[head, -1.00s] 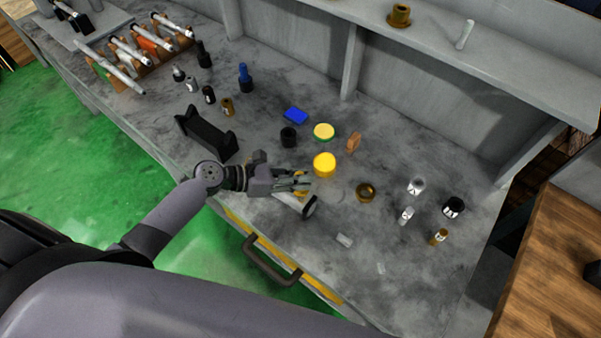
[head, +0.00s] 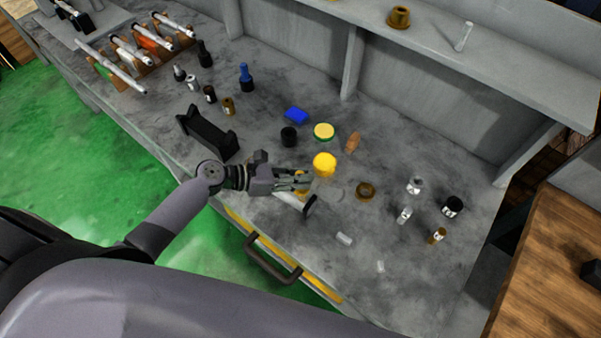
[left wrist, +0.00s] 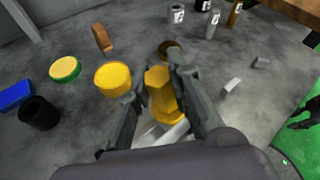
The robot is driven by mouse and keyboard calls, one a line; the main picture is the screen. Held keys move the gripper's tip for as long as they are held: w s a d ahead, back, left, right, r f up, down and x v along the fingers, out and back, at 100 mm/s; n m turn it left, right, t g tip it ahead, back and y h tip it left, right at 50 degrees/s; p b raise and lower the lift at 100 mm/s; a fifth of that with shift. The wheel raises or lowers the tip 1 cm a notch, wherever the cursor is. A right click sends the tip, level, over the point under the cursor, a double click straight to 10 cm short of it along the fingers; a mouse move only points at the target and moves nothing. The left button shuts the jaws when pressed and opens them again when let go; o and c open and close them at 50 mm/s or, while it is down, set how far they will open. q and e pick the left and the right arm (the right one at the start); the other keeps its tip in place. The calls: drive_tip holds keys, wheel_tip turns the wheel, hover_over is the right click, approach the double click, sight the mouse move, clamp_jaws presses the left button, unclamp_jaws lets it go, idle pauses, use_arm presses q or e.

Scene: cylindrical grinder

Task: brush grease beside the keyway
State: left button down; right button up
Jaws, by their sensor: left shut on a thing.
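My left gripper (head: 304,181) is over the bench near its front edge. In the left wrist view its fingers (left wrist: 157,88) are shut on a yellow faceted piece (left wrist: 158,92). A pale shaft-like part (left wrist: 165,135) lies just below that piece; whether they touch is unclear. In the head view this pale part (head: 286,199) is largely hidden by the gripper and has a dark disc (head: 309,206) at its end. A yellow tub (head: 324,165) stands just beyond the fingers. I cannot make out a keyway or grease. My right gripper is not in view.
A green-rimmed yellow tin (head: 324,131), a black cup (head: 289,137), a blue block (head: 296,114), a brown piece (head: 353,142) and a brass ring (head: 366,190) stand around. A black cradle (head: 207,132) is at left. Several small bottles are at right.

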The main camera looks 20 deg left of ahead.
use_arm(q)
drive_tip(key=shift+s+a, duration=0.1)
drive_tip(key=shift+s, duration=0.2)
drive_tip(key=shift+w, duration=0.15)
drive_tip(key=shift+w+d+f, duration=0.1)
drive_tip(key=shift+w+d, duration=0.1)
drive_tip(key=shift+w, duration=0.25)
drive_tip(key=shift+s+p, duration=0.15)
drive_tip(key=shift+p, duration=0.15)
drive_tip(key=shift+s+a+p, duration=0.2)
drive_tip(key=shift+s+p, duration=0.1)
drive_tip(key=shift+s, duration=0.2)
drive_tip(key=shift+w, duration=0.1)
